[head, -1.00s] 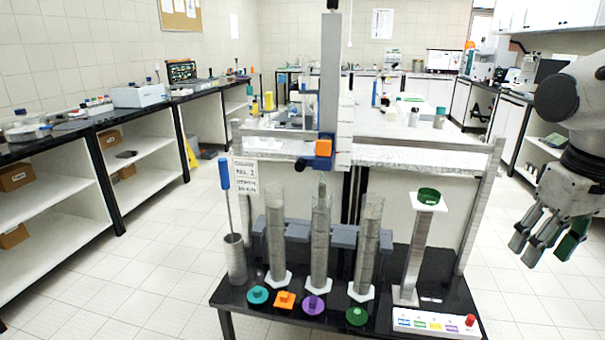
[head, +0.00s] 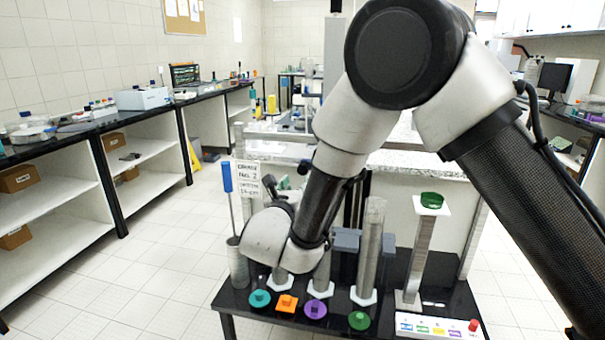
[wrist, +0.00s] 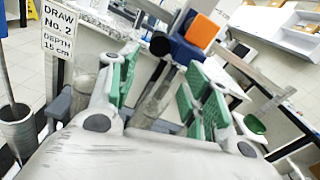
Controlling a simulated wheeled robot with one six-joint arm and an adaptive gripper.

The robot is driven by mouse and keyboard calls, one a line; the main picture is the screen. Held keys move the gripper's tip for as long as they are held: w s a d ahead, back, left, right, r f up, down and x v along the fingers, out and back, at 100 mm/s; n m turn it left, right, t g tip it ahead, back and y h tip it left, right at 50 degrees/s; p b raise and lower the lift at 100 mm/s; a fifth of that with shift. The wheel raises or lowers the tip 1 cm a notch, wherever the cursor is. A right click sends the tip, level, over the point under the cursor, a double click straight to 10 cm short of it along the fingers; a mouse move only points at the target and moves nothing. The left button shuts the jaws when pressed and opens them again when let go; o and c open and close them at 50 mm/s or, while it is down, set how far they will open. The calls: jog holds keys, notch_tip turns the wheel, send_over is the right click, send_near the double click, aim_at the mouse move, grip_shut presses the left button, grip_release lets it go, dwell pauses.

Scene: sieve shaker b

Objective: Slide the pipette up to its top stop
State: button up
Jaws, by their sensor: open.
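The pipette's slide shows in the wrist view as a blue block (wrist: 186,50) with an orange block (wrist: 203,31) on it, just beyond my fingertips. In the head view my arm hides the slide and part of the column (head: 337,60). My gripper (wrist: 160,78) is open, its green-padded fingers apart. A glass cylinder (wrist: 152,108) shows between and below the fingers. The orange block is above the right finger's tip, and I see no grip on it. The pipette tube itself I cannot make out clearly.
A sign reading "DRAW No. 2, DEPTH 15 cm" (wrist: 60,33) stands at left. The black bench (head: 385,318) carries several cylinders, coloured caps and a button panel (head: 435,325). A blue-handled rod (head: 228,177) stands left.

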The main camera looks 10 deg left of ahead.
jog(key=w+n, duration=0.1)
jog(key=w, duration=0.6)
jog(key=shift+w+r, duration=0.3)
jog(key=shift+w, duration=0.1)
jog(key=shift+a, duration=0.1)
jog(key=shift+r, duration=0.1)
grip_shut()
